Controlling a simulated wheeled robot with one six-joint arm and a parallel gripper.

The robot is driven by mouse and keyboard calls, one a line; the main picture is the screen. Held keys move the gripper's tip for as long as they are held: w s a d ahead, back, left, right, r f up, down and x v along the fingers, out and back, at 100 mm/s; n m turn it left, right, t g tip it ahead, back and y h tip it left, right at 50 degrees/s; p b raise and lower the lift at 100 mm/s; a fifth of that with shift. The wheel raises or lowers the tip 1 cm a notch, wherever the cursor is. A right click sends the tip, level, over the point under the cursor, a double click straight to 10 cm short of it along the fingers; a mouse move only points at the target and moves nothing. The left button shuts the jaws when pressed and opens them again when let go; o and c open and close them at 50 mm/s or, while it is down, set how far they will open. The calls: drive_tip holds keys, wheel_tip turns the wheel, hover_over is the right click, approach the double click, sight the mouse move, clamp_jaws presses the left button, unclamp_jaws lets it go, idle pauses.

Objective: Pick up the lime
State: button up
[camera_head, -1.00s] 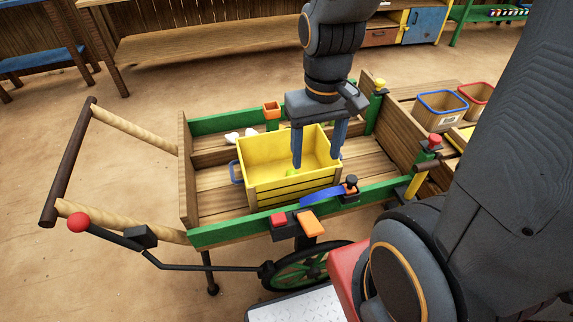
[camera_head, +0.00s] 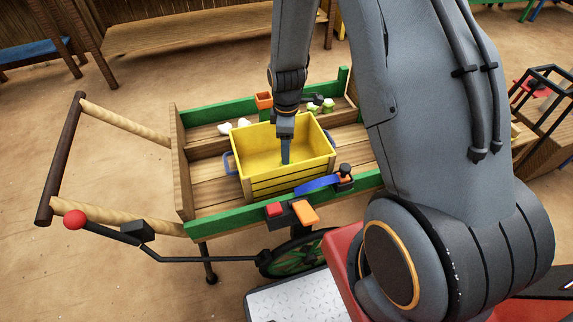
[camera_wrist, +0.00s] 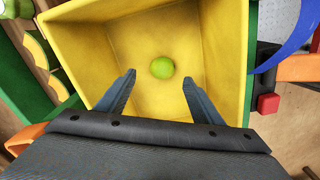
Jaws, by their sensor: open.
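The lime (camera_wrist: 162,68) is a small green ball on the floor of the yellow crate (camera_wrist: 215,30), seen in the wrist view. My gripper (camera_wrist: 158,80) is open and empty. Its two fingers reach into the crate, and the lime shows between and just beyond the fingertips, apart from both. In the head view my gripper (camera_head: 285,160) points down into the yellow crate (camera_head: 262,183), which stands in the wooden cart. The lime cannot be made out in the head view.
The cart has green side rails (camera_head: 215,226) around the crate. A blue curved piece (camera_head: 317,184) lies by the crate's near right side. Small green-and-white items (camera_head: 322,104) and an orange pot (camera_head: 264,100) are at the back. White items (camera_head: 232,127) lie at the back left.

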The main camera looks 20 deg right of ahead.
drive_tip(key=shift+s+a+f+p, duration=0.1)
drive_tip(key=shift+f+p, duration=0.2)
drive_tip(key=shift+f, duration=1.55)
drive_tip(key=shift+s+f+p, duration=0.1)
drive_tip(key=shift+f+p, duration=0.2)
drive_tip(key=shift+f, duration=1.5)
drive_tip(key=shift+c, duration=0.2)
drive_tip(key=c, duration=1.1)
